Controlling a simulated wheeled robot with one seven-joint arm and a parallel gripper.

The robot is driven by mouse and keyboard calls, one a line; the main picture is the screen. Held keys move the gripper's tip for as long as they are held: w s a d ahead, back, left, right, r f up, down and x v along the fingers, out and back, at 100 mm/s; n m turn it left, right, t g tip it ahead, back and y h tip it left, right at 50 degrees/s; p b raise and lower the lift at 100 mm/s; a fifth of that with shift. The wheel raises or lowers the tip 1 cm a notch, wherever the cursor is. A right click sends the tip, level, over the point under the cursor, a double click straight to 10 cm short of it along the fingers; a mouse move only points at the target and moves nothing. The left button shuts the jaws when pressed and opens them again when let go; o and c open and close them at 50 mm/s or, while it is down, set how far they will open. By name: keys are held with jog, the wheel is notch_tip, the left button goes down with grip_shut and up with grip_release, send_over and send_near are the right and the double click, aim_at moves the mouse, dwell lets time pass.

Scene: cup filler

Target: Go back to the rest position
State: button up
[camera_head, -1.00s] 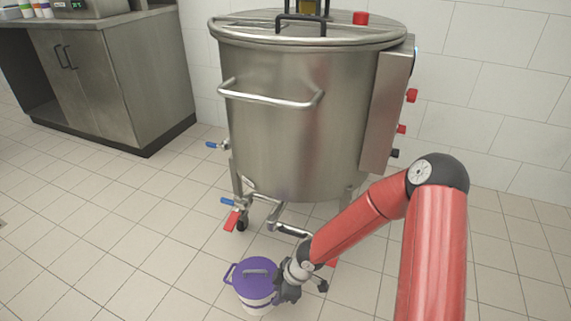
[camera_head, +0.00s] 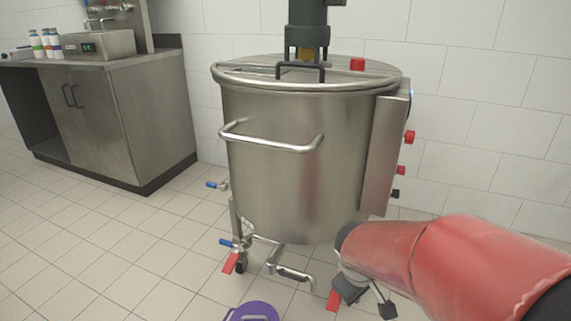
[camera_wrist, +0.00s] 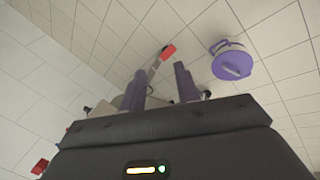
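My gripper (camera_head: 364,297) is in front of the lower right of the steel tank, below my red forearm. In the wrist view its two fingers (camera_wrist: 160,85) stand apart with nothing between them. The purple-lidded pot (camera_head: 253,312) stands on the floor at the bottom edge of the head view, mostly cut off. In the wrist view the pot (camera_wrist: 232,62) is right of the fingers and clear of them.
A steel cabinet (camera_head: 115,120) stands at the left. The tiled floor (camera_head: 100,250) at the left front is clear.

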jog(key=s+r+m+t+y, duration=0.2)
jog(key=s+r+m, duration=0.4)
jog(key=s+r, duration=0.4)
jog(key=s+a, duration=0.1)
jog(key=s, duration=0.1)
jog(key=shift+s+r+m+y, duration=0.3)
jog(key=shift+s+r+y, duration=0.05)
jog(key=shift+y, duration=0.05)
